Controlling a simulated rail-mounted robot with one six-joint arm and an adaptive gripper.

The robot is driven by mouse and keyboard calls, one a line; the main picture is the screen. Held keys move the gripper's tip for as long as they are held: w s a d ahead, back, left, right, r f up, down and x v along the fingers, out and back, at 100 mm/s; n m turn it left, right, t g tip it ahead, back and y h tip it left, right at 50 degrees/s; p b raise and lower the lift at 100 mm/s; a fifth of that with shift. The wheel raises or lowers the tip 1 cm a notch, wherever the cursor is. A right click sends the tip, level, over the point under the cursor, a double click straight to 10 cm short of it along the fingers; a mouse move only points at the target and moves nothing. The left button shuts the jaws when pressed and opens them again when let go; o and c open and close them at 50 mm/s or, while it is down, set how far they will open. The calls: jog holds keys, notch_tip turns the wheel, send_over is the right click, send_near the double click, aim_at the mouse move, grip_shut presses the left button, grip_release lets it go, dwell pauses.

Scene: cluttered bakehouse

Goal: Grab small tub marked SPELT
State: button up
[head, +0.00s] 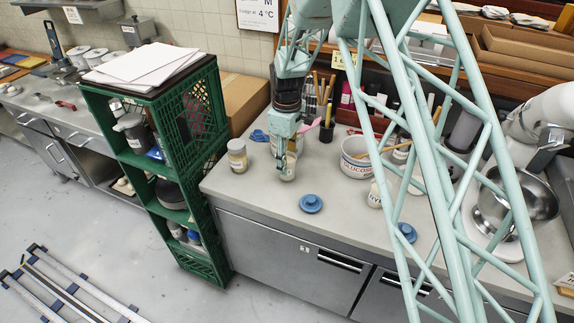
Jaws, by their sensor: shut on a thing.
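My gripper (287,165) is at the counter near its front left part, pointing down. It is shut on a small pale tub (288,174), which shows partly between and below the fingers. I cannot read a label on this tub, so I cannot tell from its marking whether it is the SPELT one. I also cannot tell whether its base touches the counter.
A small jar (237,156) stands left of my gripper. A blue lid (311,203) lies in front. A white GLUCOSE tub (355,166) and a small white tub (375,195) stand to the right. A green crate stack (172,203) rises at the counter's left end.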

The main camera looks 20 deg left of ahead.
notch_tip(320, 180, up, 9)
dwell(0.5)
jog(key=shift+f, duration=0.1)
dwell(0.5)
